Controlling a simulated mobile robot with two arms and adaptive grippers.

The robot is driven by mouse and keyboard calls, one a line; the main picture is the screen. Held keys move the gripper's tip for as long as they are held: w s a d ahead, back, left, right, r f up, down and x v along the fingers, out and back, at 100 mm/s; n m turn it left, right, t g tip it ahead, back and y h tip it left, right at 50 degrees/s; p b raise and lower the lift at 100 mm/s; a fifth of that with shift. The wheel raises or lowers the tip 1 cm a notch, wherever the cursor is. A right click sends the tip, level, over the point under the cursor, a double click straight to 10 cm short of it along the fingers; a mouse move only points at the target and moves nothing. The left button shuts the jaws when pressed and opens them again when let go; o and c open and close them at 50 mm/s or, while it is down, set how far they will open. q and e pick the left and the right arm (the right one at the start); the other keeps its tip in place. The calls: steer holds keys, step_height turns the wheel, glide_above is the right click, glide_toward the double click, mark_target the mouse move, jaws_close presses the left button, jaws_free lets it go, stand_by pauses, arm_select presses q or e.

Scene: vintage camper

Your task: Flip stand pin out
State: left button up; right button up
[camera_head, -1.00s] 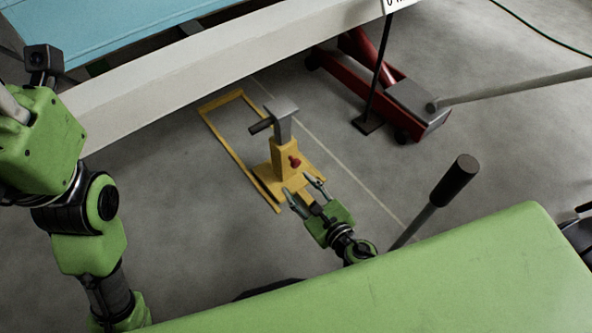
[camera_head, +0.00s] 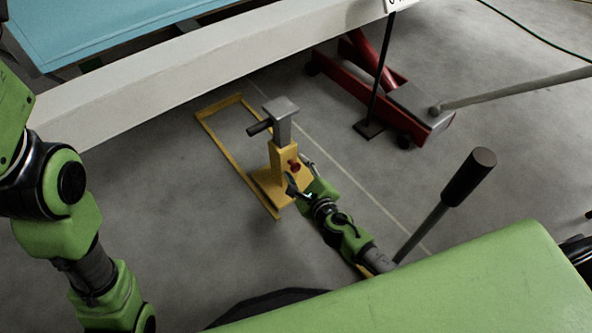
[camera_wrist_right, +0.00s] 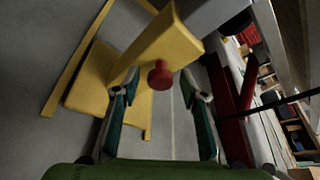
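The yellow jack stand (camera_head: 282,160) stands upright on the floor, with a grey head on top and a dark handle (camera_head: 260,127) pointing left. Its red stand pin (camera_head: 294,164) sticks out of the side of the post. My right gripper (camera_head: 299,173) is at the post with its fingers apart, and the red knob is close by. In the right wrist view the red pin knob (camera_wrist_right: 160,75) lies between the two open fingers (camera_wrist_right: 162,88), a little ahead of them, touching neither. My left arm shows at the left; its gripper is out of view.
A white beam (camera_head: 200,75) under a blue panel runs above the stand. A red floor jack (camera_head: 380,90) with a long grey handle is at the back right. A black-gripped lever (camera_head: 468,178) rises at the right.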

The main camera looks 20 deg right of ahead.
steer(key=shift+w+f, duration=0.1)
steer(key=shift+w, duration=0.4)
jaws_close()
steer(key=shift+s+d, duration=0.3)
steer(key=shift+s, duration=0.6)
steer(key=shift+s+d, duration=0.3)
steer(key=shift+s, duration=0.6)
jaws_free()
